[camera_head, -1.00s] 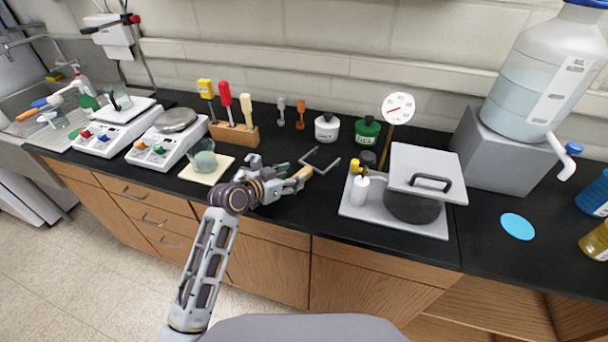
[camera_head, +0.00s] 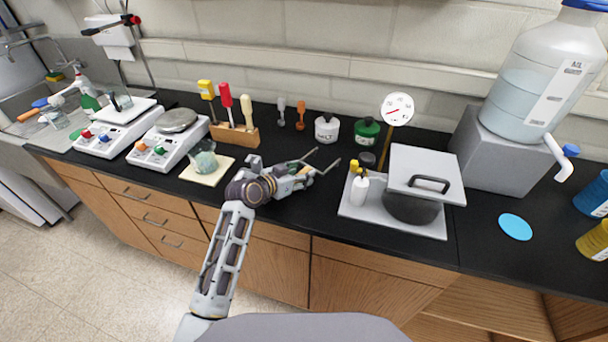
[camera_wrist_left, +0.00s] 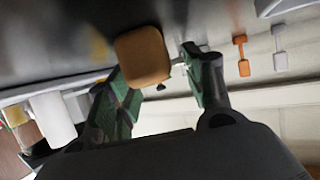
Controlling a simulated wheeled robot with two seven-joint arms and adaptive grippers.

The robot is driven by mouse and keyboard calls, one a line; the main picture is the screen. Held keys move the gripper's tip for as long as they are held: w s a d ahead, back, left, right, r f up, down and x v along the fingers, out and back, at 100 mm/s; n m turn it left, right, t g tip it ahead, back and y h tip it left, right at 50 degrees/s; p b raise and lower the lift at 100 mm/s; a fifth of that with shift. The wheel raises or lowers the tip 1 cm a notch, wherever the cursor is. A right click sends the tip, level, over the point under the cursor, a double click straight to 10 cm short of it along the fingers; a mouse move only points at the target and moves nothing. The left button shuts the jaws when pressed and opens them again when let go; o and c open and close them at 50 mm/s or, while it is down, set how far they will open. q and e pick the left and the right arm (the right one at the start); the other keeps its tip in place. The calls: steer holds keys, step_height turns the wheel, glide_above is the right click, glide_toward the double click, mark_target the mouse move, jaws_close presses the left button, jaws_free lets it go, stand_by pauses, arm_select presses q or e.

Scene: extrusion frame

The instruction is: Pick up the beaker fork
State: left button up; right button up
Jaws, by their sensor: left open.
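The beaker fork lies on the black counter; its thin grey prongs (camera_head: 328,165) show just beyond my left gripper (camera_head: 304,172) in the head view. The gripper mostly covers the handle there. In the left wrist view, the rounded tan handle end (camera_wrist_left: 143,57) shows between the two green-padded fingers of the left gripper (camera_wrist_left: 156,66). The fingers are open, one on each side of the handle. Whether either touches it I cannot tell. My right gripper is in neither view.
A grey tray (camera_head: 350,210) with a dark pot (camera_head: 410,208) and small bottles stands to the right. A beaker (camera_head: 203,160) on a pale mat (camera_head: 190,175) is to the left. A wooden tool block (camera_head: 234,135) and reagent bottles (camera_head: 327,128) stand behind.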

arm_select(q)
steer(key=shift+w+d+f, duration=0.2)
steer(key=shift+w+d, duration=0.05)
steer(key=shift+w, duration=0.05)
stand_by(0.4)
steer(key=c, duration=1.1)
steer(key=shift+c, duration=0.2)
steer(key=shift+r, duration=0.2)
